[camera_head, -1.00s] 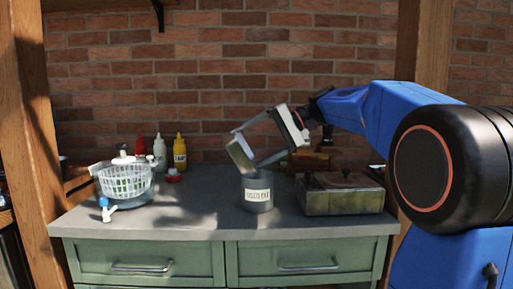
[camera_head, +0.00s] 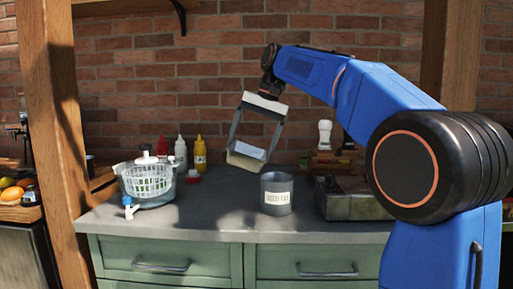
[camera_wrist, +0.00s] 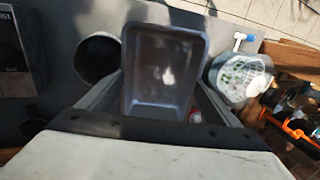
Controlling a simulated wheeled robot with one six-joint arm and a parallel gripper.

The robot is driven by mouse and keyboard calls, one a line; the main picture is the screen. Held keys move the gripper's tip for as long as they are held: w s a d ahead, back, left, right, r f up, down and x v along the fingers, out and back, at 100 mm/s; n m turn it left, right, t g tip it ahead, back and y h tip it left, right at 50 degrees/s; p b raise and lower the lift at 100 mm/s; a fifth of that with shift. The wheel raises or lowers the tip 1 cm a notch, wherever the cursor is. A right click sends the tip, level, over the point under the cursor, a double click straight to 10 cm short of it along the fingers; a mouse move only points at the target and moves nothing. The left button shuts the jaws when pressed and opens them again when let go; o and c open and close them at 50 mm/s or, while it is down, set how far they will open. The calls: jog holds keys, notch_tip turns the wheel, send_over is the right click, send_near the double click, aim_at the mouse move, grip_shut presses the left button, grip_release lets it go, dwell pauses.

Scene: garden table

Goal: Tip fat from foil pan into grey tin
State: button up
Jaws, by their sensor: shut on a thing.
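My gripper (camera_head: 253,143) points down and is shut on the foil pan (camera_head: 246,159), a small pale rectangular pan between its two fingers. The pan hangs above the counter, up and left of the grey tin, in the head view. The grey tin (camera_head: 277,197) stands upright on the counter with a white label and dark opening. In the wrist view, the pan (camera_wrist: 158,85) shows its grey inside with a pale patch; I cannot tell whether this is fat or glare. The tin's round mouth (camera_wrist: 96,58) is beside the pan, partly hidden. The tin's contents are too dark to see.
A metal box (camera_head: 345,198) stands right of the tin. Counter left of the tin is clear.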

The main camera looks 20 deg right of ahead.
jog(key=shift+w+a+r+g+h, duration=0.1)
jog(key=shift+w+a+g+h, duration=0.1)
jog(key=shift+a+h, duration=0.35)
jog(key=shift+w+a+r+g+h, duration=0.2)
jog(key=shift+a+h, duration=0.2)
jog(key=shift+h, duration=0.25)
jog(key=shift+w+a+r+g+h, duration=0.1)
jog(key=shift+a+g+h, duration=0.1)
jog(key=shift+a+h, duration=0.35)
